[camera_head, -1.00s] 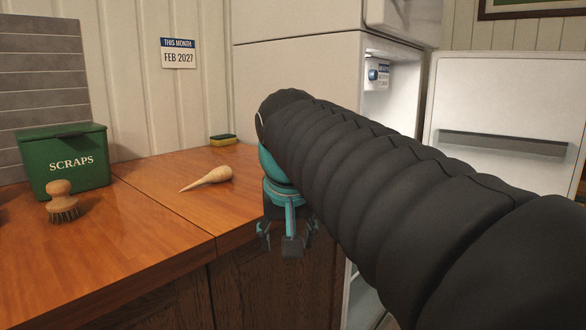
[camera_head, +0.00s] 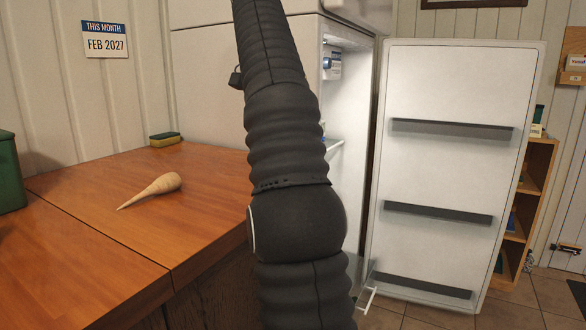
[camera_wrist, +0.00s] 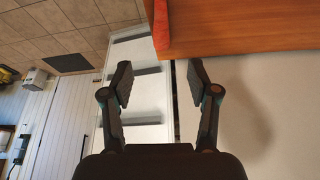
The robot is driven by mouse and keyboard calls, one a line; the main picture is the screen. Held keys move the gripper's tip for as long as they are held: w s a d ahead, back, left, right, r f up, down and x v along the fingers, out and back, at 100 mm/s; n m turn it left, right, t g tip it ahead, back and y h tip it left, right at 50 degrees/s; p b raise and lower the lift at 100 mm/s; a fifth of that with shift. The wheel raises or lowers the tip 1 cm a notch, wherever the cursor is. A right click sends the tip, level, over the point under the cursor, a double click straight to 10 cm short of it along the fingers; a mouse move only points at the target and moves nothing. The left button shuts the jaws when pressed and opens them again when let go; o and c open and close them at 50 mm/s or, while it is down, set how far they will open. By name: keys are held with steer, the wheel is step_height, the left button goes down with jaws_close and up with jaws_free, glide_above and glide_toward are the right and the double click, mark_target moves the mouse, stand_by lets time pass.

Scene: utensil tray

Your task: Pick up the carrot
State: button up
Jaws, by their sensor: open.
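A pale beige tapered root (camera_head: 152,190), more like a parsnip than an orange carrot, lies on the wooden counter in the head view, its thin tip toward the lower left. I see no clearly orange carrot. My gripper (camera_wrist: 160,82) is open and empty in the wrist view, with its two fingers well apart. In the head view my arm stands up in the middle of the picture and the gripper is out of sight. The root does not show in the wrist view, so the gripper is apart from it.
The fridge stands open behind my arm, its shelved door (camera_head: 455,150) swung out right. A sponge (camera_head: 165,139) lies at the counter's (camera_head: 85,260) back, and part of a green bin (camera_head: 10,175) is at left. Counter around the root is clear.

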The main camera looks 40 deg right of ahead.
steer(key=shift+d+x, duration=0.2)
steer(key=shift+x, duration=6.65)
steer(key=shift+w+r, duration=0.15)
jaws_close()
